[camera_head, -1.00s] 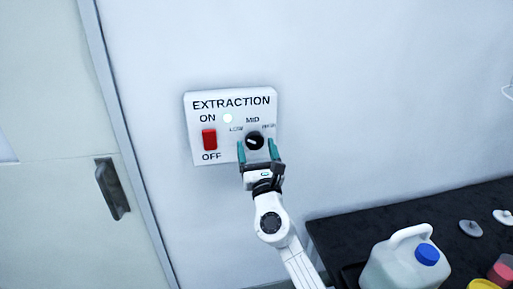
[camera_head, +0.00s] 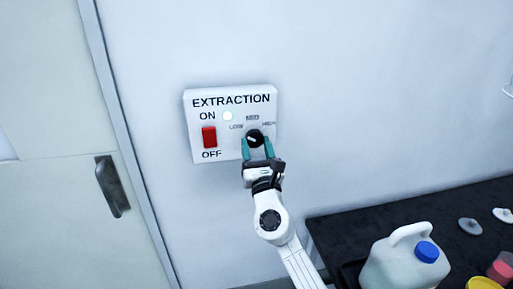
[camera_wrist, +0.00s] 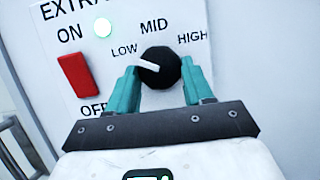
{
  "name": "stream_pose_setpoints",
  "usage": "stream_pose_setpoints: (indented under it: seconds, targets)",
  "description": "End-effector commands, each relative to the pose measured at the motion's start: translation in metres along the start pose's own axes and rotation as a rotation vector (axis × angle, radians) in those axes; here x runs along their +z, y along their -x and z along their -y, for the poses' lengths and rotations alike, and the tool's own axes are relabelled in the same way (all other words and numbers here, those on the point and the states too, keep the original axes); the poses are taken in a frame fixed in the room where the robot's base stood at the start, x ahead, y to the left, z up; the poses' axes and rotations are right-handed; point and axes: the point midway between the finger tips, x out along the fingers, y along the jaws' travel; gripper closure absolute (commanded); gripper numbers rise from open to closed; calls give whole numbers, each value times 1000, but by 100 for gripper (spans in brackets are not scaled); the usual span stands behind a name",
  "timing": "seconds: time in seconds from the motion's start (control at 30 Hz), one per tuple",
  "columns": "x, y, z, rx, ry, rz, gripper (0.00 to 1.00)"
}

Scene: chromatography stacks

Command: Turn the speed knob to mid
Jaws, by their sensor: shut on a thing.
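The black speed knob (camera_head: 254,134) is on the white EXTRACTION panel (camera_head: 221,157). In the wrist view the knob (camera_wrist: 165,68) has a white pointer that points left, toward LOW. The MID label is above the knob and HIGH is to its right. My gripper (camera_head: 256,143) is at the knob, with one teal finger on each side. In the wrist view my gripper (camera_wrist: 159,72) is shut on the knob, and the fingertips hide parts of its sides.
A red switch (camera_head: 209,137) and a lit round lamp (camera_head: 227,116) are left of the knob on the panel. A door with a dark handle (camera_head: 112,187) is at the left. A black table (camera_head: 345,228) with a blue-capped jug (camera_head: 405,262) is at the lower right.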

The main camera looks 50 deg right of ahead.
Motion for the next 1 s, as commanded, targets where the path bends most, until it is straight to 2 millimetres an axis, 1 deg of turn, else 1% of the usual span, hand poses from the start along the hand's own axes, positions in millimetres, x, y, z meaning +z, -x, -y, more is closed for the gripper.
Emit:
stream_pose_setpoints:
  seconds: [0.17,0.37,1.0]
  targets:
    - [0,0,-2,-22,-59,0,79]
    - [0,0,-5,-74,-188,-1,79]
    - [2,-1,-9,-299,-725,0,79]
